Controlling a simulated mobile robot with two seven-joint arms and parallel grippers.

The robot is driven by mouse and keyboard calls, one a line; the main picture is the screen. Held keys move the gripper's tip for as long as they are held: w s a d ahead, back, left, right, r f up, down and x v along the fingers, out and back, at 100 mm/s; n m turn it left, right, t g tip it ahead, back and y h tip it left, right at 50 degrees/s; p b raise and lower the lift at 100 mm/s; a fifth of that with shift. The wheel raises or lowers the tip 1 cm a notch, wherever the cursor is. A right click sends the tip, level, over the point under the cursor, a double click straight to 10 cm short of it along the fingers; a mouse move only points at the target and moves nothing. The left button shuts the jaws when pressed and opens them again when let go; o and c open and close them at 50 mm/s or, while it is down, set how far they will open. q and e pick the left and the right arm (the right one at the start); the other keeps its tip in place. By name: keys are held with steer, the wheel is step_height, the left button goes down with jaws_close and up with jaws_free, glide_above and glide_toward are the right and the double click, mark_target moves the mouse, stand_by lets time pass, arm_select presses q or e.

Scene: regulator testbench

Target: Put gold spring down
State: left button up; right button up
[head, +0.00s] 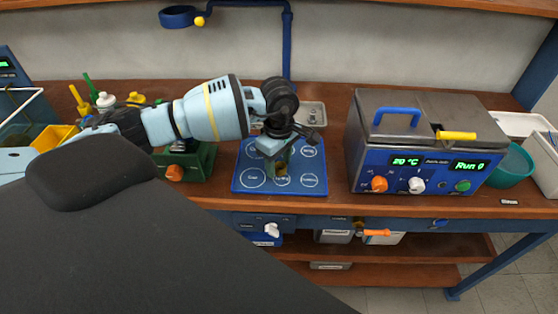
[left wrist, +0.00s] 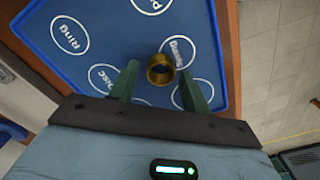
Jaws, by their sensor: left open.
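The gold spring (left wrist: 160,76) is a short hollow gold cylinder in the left wrist view. It is at the blue labelled mat (left wrist: 100,20), overlapping the edge of the circle marked Spring in the picture. I cannot tell whether it fully rests on the mat. My left gripper (left wrist: 158,82) is open, with one green finger on each side of the spring and visible gaps between. In the head view my left gripper (head: 280,163) points down over the mat (head: 240,186), and the spring is mostly hidden among the fingers. My right gripper is not in view.
A grey bath unit (head: 420,130) with a blue front panel stands right of the mat. A green device (head: 196,162) stands to the left, and a small metal tray (head: 311,113) lies behind. The mat's right side and the bench front edge are clear.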

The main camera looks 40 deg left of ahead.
arm_select(q)
step_height(320, 180, up, 12)
steer(key=shift+r, duration=0.2)
stand_by(0.4)
steer(key=shift+d, duration=0.1)
